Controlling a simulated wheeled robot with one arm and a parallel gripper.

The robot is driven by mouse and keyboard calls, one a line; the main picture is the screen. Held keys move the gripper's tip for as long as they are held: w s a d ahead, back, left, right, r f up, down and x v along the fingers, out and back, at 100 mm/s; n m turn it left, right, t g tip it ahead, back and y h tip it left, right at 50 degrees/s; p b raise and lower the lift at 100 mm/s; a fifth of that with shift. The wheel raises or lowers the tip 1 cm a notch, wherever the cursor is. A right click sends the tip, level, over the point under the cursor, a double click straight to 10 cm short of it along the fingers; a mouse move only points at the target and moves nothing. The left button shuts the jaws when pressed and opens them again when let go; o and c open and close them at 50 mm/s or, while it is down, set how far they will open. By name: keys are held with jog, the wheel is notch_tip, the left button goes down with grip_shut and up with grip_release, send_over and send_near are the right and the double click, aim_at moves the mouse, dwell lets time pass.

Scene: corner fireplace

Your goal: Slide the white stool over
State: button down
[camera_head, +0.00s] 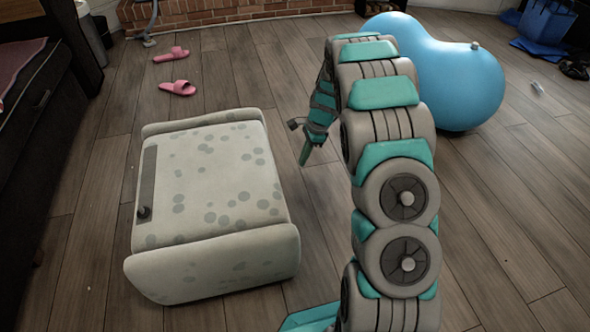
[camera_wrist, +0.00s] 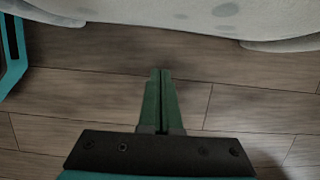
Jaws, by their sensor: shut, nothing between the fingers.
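The white stool (camera_head: 215,185) stands on the wood floor left of centre in the head view. It is low and boxy, with grey spots and rolled edges at its far and near ends. A dark strip with a small knob runs along its left side. My gripper (camera_head: 304,156) is to the right of the stool, low over the floor, pointing down. In the wrist view my gripper (camera_wrist: 161,75) has its green fingers together with nothing between them. The stool's side (camera_wrist: 180,14) crosses the top of that view, with a gap of floor between it and the fingertips.
Pink slippers (camera_head: 178,88) lie beyond the stool. A large blue rounded object (camera_head: 455,80) sits at the back right, behind my arm. A dark bed or sofa (camera_head: 40,130) runs along the left edge. A brick hearth (camera_head: 220,12) is at the back. Floor around the stool is clear.

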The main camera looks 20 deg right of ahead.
jog(key=a+f+b, duration=0.1)
jog(key=a+f, duration=0.6)
jog(key=f, duration=0.2)
jog(key=shift+s+b, duration=0.15)
jog(key=shift+b, duration=0.2)
jog(key=shift+d, duration=0.1)
jog(key=a+p, duration=1.1)
jog(key=a, duration=2.5)
jog(key=shift+s, duration=0.35)
jog(key=shift+d, duration=0.1)
